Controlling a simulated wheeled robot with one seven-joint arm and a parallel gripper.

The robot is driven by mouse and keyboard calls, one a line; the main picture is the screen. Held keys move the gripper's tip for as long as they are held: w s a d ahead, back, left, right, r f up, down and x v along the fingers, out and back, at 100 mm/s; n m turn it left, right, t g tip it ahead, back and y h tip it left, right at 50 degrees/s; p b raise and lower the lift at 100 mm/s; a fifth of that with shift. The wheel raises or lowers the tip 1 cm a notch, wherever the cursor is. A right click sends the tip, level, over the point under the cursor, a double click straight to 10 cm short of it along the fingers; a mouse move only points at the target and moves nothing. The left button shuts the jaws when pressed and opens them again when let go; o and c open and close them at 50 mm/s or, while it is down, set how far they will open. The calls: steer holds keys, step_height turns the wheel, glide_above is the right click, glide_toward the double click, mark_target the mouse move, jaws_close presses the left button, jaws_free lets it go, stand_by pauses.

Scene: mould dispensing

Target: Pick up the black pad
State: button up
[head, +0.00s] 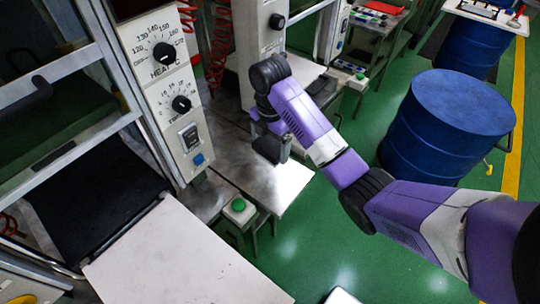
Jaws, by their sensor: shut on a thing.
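My gripper (272,138) hangs at the end of the purple and white arm, near the middle of the head view. It is above the grey metal table (275,185) beside the second machine. The gripper is shut on a small dark piece, which looks like the black pad (267,149). The pad appears held on edge, apart from the table top. The fingers are small and partly hidden by the wrist, so the exact grip does not show.
A machine panel with dials (165,75) stands left of the gripper. A green button box (239,210) is at the table's near corner. A white board (175,260) and a large dark plate (95,205) lie at left. A blue drum (445,125) stands right.

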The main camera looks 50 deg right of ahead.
mark_target(270, 144)
step_height(270, 144, up, 6)
steer(key=p, duration=0.3)
steer(key=shift+d+r+p, duration=0.1)
steer(key=shift+d+p, duration=0.05)
steer(key=shift+p, duration=0.15)
steer(key=shift+w+r+b, duration=0.1)
steer(key=shift+r+b, duration=0.2)
steer(key=shift+r, duration=0.85)
